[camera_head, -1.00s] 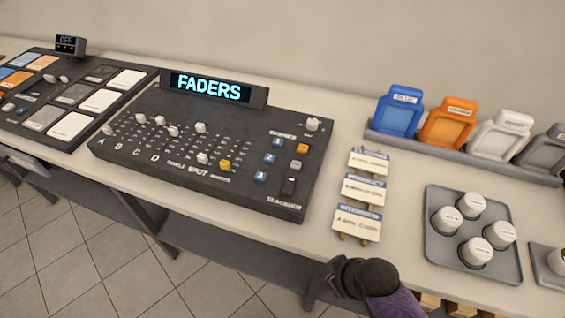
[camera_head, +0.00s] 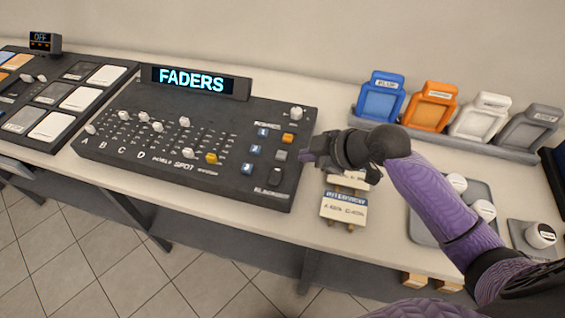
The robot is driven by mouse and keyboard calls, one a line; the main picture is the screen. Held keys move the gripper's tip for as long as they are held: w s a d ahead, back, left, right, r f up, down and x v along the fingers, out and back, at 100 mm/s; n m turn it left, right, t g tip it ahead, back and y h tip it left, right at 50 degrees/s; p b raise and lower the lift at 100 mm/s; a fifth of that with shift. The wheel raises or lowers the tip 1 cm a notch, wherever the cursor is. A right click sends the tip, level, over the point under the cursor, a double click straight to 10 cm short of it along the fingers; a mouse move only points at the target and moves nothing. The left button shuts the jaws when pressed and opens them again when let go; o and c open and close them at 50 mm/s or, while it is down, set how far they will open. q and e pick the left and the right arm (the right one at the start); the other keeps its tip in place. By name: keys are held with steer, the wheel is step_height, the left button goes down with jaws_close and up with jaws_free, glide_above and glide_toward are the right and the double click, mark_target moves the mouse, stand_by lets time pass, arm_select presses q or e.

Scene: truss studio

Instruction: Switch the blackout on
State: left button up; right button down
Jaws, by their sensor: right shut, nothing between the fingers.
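The dark lighting desk (camera_head: 150,165) stands on the bench, with a lit screen (camera_head: 192,80) reading "FADERS". The blackout switch (camera_head: 274,178) is a black rocker at the desk's lower right, above a label that seems to read "BLACKOUT". Its position is too small to tell. My right gripper (camera_head: 308,157) is shut and empty, just off the desk's right edge, up and to the right of the switch. It looks apart from the switch. My left gripper is not in view.
Numbered blue buttons (camera_head: 255,150), an orange button (camera_head: 288,138) and a white knob (camera_head: 296,112) lie near the switch. Label cards (camera_head: 343,208) are partly hidden under my right arm. Coloured filter frames (camera_head: 381,97) stand in a rack behind. A grey tray (camera_head: 425,230) holds white-topped pots.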

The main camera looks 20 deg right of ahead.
steer(key=b, duration=0.2)
glide_above(273, 165)
steer(key=s, duration=0.3)
steer(key=f, duration=0.6)
steer(key=shift+d+f, duration=0.2)
steer(key=shift+d, duration=0.1)
steer(key=shift+w+d+f+b, duration=0.2)
steer(key=shift+f+b, duration=0.15)
steer(key=shift+f, duration=0.3)
steer(key=shift+w+d+f+b, duration=0.1)
steer(key=shift+d+f+b, duration=0.1)
steer(key=shift+f+b, duration=0.3)
steer(key=shift+w+d+f, duration=0.1)
steer(key=shift+f, duration=0.4)
